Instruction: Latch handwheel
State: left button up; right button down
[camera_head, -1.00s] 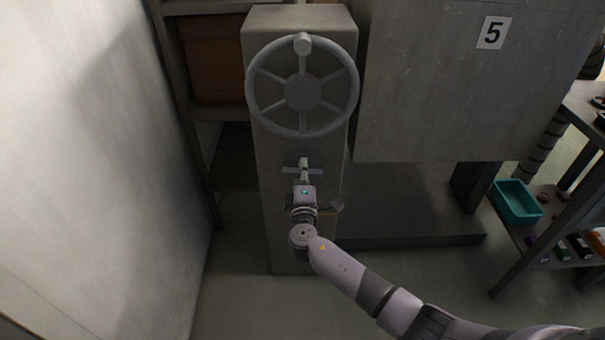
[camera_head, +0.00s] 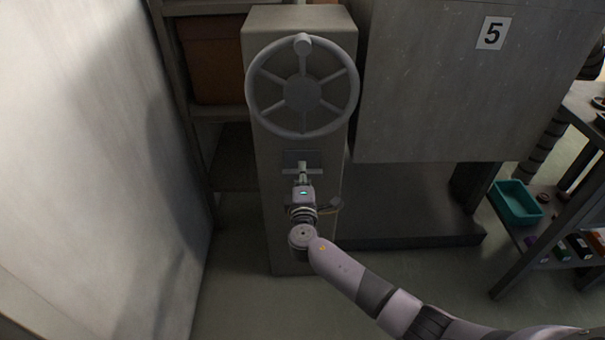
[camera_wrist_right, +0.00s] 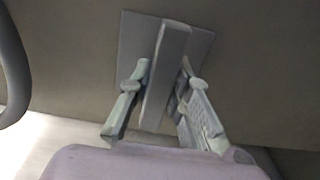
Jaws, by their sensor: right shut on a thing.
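The grey handwheel (camera_head: 303,92) is on the front of a grey pedestal (camera_head: 270,190), with its knob (camera_head: 302,42) at the top of the rim. Below the wheel is a small dark latch plate (camera_head: 313,157) with a latch handle. My right gripper (camera_head: 302,178) is just below the wheel at this plate. In the right wrist view the latch handle (camera_wrist_right: 166,75) stands out from the plate (camera_wrist_right: 135,45), and the right gripper's two fingers (camera_wrist_right: 160,100) are on either side of it, shut on it. My left gripper is not in view.
A large grey cabinet marked 5 (camera_head: 440,90) stands to the right of the pedestal. A shelf with a brown box (camera_head: 210,65) is behind at the left, beside a pale wall (camera_head: 90,180). A teal bin (camera_head: 516,202) sits on a rack at the right.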

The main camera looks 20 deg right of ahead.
jog(key=c, duration=1.5)
grip_release()
jog(key=v, duration=1.2)
